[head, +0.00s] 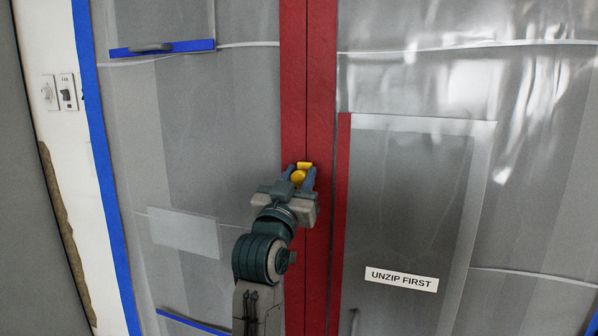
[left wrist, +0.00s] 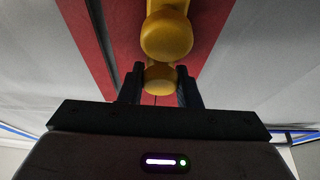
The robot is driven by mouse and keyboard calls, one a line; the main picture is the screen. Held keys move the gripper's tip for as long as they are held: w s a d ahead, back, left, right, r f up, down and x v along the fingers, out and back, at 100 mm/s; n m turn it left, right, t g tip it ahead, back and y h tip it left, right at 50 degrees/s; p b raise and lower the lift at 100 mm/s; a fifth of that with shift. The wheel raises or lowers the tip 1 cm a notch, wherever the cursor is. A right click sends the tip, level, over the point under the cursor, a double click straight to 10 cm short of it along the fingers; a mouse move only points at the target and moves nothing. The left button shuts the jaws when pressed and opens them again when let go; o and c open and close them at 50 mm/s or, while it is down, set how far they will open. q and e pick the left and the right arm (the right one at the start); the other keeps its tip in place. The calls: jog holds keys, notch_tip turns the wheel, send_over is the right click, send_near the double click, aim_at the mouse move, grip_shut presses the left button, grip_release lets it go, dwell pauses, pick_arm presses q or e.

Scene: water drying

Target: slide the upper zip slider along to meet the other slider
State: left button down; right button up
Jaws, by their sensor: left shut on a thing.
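A yellow zip slider (head: 299,177) sits on the red zip strip (head: 306,110), which runs from top to bottom of a translucent plastic sheet. My left gripper (head: 301,178) is shut on the slider, with one finger on each side of it. In the left wrist view the yellow slider (left wrist: 160,78) shows between the fingertips, and a larger yellow knob (left wrist: 167,36) stands just beyond, in front of the red strip. No separate second slider can be made out in the head view. My right gripper is not in view.
A "UNZIP FIRST" label (head: 401,279) is on the sheet at the right, beside a second, narrower red strip (head: 341,200). Blue tape (head: 104,170) edges the sheet at the left. A wall with switches (head: 67,92) stands beyond it. The strip above my gripper is clear.

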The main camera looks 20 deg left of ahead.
pick_arm(q)
jog(key=c, duration=1.1)
grip_release()
jog(key=b+v, duration=0.4)
jog(key=v, duration=0.6)
jog(key=shift+s+f, duration=0.15)
jog(key=shift+s, duration=0.2)
